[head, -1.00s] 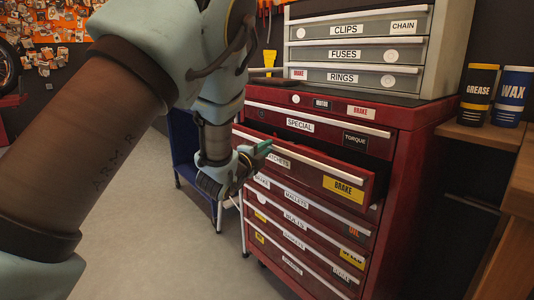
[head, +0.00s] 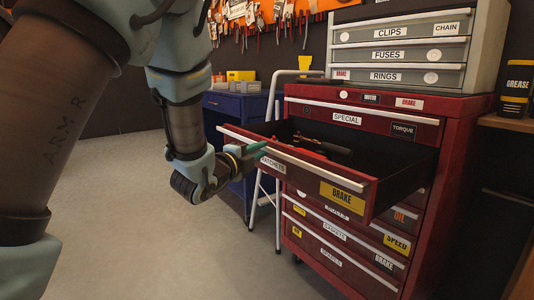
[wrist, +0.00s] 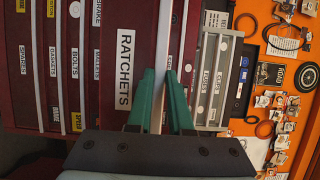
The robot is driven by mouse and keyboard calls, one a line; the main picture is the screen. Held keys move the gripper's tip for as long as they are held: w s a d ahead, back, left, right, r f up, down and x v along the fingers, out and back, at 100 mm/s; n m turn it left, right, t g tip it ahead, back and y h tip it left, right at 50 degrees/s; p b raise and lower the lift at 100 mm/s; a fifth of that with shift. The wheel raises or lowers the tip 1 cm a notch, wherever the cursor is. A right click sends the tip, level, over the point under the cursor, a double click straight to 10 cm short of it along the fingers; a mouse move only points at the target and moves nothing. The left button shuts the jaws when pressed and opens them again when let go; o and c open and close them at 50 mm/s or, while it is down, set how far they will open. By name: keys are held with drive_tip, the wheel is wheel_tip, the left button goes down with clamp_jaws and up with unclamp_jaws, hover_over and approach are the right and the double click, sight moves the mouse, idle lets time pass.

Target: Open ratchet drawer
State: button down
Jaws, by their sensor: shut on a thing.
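The ratchet drawer (head: 330,190) of the red tool cabinet stands well out from the cabinet in the head view. Dark tools lie inside it. Its front carries a yellow BRAKE label and a RATCHETS label (wrist: 124,70), which reads clearly in the wrist view. A pale handle rail (wrist: 163,50) runs along the drawer front's top edge. My gripper (wrist: 162,92) has green fingers, one on each side of this rail, shut on it. In the head view my gripper (head: 258,152) is at the left part of the rail, and the wrist hides part of the drawer front.
Above it the SPECIAL drawer (head: 362,119) is closed. Closed drawers lie below. A grey chest (head: 400,50) tops the cabinet. A blue cabinet (head: 236,107) and a white stepladder (head: 277,100) stand behind. The floor (head: 130,215) at left is clear.

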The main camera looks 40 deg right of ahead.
drive_tip(key=shift+a, duration=0.45)
drive_tip(key=c, duration=0.8)
unclamp_jaws()
drive_tip(key=v, duration=1)
drive_tip(key=shift+s+a, duration=0.15)
drive_tip(key=shift+a, duration=0.2)
